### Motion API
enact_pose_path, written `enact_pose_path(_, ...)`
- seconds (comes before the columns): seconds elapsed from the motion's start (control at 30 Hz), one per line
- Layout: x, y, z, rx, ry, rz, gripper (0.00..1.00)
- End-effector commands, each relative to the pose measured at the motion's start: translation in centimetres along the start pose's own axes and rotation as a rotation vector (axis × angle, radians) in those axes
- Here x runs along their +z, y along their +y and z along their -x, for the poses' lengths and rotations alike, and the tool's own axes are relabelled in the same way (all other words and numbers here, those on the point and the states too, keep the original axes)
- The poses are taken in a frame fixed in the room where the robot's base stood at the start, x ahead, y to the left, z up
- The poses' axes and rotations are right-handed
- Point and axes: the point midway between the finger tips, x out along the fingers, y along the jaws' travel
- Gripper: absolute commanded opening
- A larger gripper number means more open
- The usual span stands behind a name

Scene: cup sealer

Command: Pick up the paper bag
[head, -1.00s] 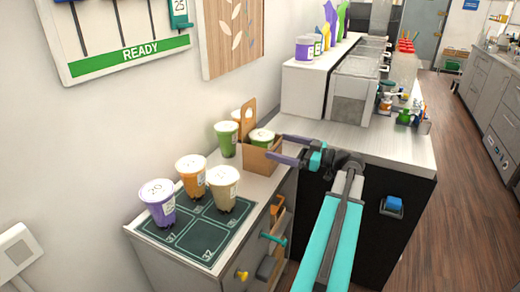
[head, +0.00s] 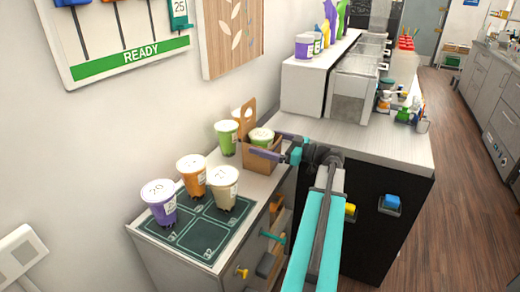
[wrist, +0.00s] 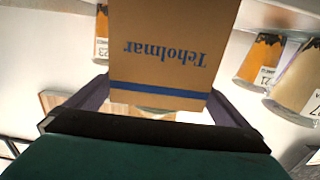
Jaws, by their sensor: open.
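The paper bag (head: 262,160) is a brown carrier with a tall handle panel (head: 247,112) and a green lidded cup (head: 262,137) in it. It stands on the counter at the back of the dark mat. In the wrist view the bag (wrist: 155,45) appears upside down, with blue lettering and a blue stripe. My gripper (head: 263,142) is open, its purple fingers reaching to either side of the bag. The wrist view shows the fingers (wrist: 158,92) spread past the bag's left and right edges, with no clear grip on it.
Another green cup (head: 227,138) stands left of the bag. Orange (head: 191,174), beige (head: 223,187) and purple (head: 159,203) cups stand on or at the mat (head: 203,241). A wall is behind them. The higher worktop (head: 385,145) is to the right.

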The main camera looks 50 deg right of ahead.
Motion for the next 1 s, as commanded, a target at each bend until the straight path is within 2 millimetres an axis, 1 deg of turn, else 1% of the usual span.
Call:
enact_pose_path(0.3,-0.3,0.2,-2.8,-0.002,0.000,-0.002,1.00)
enact_pose_path(0.4,-0.3,0.2,-3.9,-0.002,0.001,-0.001,1.00)
enact_pose_path(0.5,-0.1,0.2,-4.6,-0.001,0.000,-0.001,1.00)
enact_pose_path(0.63,0.0,0.1,-4.9,0.000,0.000,-0.001,1.00)
enact_pose_path(1.0,0.0,0.1,-4.9,0.000,0.000,0.000,1.00)
